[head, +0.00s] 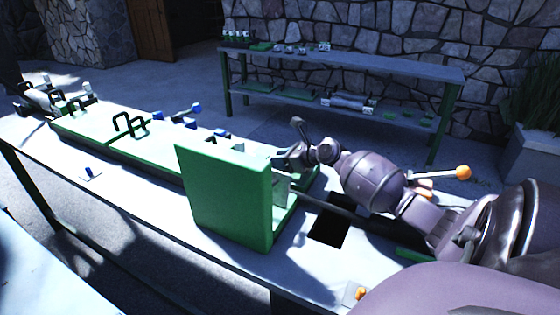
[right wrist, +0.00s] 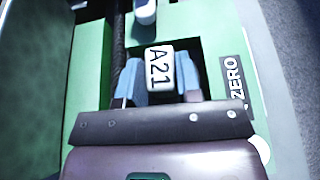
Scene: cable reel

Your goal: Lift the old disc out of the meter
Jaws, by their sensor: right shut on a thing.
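My right gripper (head: 284,160) reaches in from the right, behind a tall green panel (head: 222,200) of a green housing. In the right wrist view its two bluish fingers (right wrist: 158,82) are shut on a small white piece marked A21 (right wrist: 159,66). The piece sits at a dark opening in the green housing (right wrist: 90,75), beside a label reading ZERO (right wrist: 234,77). I cannot make out a disc itself; the gripper and the panel hide what is below the piece. My left gripper is not in view.
The long bench (head: 130,200) carries a green board (head: 110,137) with black loops and blue-tipped parts. A dark square opening (head: 330,228) lies in the bench top right of the housing. A shelf table (head: 340,65) with small items stands by the stone wall.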

